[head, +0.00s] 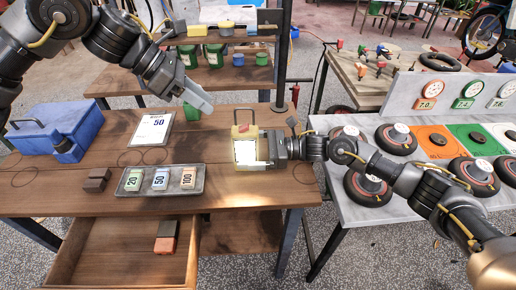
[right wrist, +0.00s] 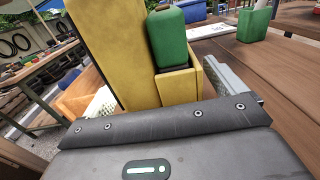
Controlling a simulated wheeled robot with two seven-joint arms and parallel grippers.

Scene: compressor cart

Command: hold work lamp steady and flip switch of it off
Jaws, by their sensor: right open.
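The work lamp (head: 243,130) is yellow with a dark top handle. It stands upright on the wooden table, its front panel glowing white. My right gripper (head: 270,148) reaches in from the right at the lamp's right side, jaws open. The right wrist view shows the lamp's yellow body (right wrist: 112,50) close in front of the jaws, with a green block (right wrist: 172,40) in a yellow housing beside it; whether this is the switch is unclear. Contact cannot be made out. My left gripper (head: 198,98) is left of and above the lamp, apart from it; its jaw opening is unclear.
A drawer (head: 125,250) stands open in front. A grey bench (head: 345,205) with round parts is right.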

